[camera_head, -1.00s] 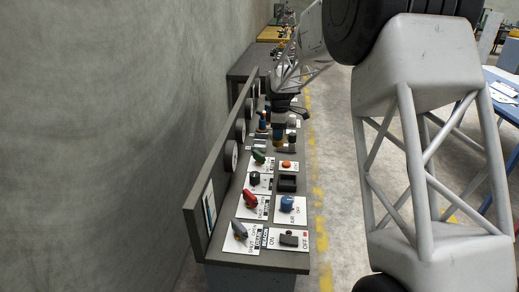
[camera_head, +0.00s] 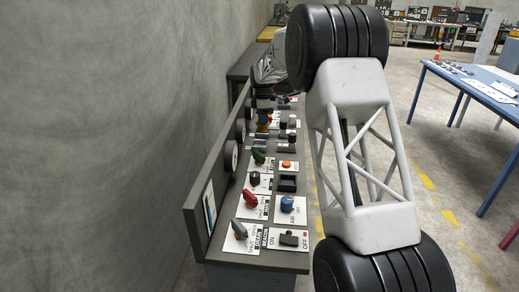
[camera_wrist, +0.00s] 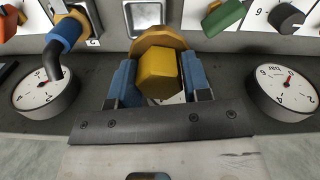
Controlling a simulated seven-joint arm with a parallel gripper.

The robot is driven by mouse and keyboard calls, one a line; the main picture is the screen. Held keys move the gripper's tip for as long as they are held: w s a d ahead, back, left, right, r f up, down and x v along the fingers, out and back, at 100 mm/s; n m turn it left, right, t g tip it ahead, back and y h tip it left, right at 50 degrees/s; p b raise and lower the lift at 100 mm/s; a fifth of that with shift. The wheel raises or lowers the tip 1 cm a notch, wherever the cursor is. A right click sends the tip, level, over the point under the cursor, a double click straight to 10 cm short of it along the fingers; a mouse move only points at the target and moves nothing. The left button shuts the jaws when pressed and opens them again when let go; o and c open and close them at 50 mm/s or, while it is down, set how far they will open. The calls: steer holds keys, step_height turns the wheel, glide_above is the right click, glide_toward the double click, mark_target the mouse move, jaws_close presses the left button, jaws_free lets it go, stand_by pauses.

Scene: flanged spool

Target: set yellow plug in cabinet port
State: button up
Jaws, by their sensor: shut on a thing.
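In the wrist view, my gripper (camera_wrist: 158,88) has its two blue fingers closed on the sides of the yellow plug (camera_wrist: 157,70). The plug has a faceted yellow body and a wider orange-brown flange on its far side. A square metal-framed opening (camera_wrist: 145,14) shows just beyond the flange, at the top; I cannot tell whether it is the cabinet port. The plug's far end is hidden, so I cannot tell whether it touches the panel. In the head view, my arm hides most of the gripper and the plug cannot be made out clearly.
A blue connector (camera_wrist: 64,34) with a bent black cable stands left of the plug. Round dials (camera_wrist: 46,92) and (camera_wrist: 283,91) flank the gripper. A green knob (camera_wrist: 223,17) is at the upper right. In the head view, the long console (camera_head: 225,215) carries several knobs and switches beside a wall.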

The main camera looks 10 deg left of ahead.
mark_target(259, 128)
steer(key=shift+w+a+f, duration=0.1)
steer(key=shift+w+a, duration=0.35)
steer(key=shift+w, duration=0.2)
steer(key=shift+w+a+f, duration=0.1)
steer(key=shift+w+a, duration=0.35)
steer(key=shift+w, duration=0.2)
steer(key=shift+n, duration=0.3)
steer(key=shift+f, duration=3.1)
steer(key=shift+f, duration=1.85)
steer(key=shift+f, duration=0.35)
steer(key=o, duration=1.1)
steer(key=shift+o, duration=0.2)
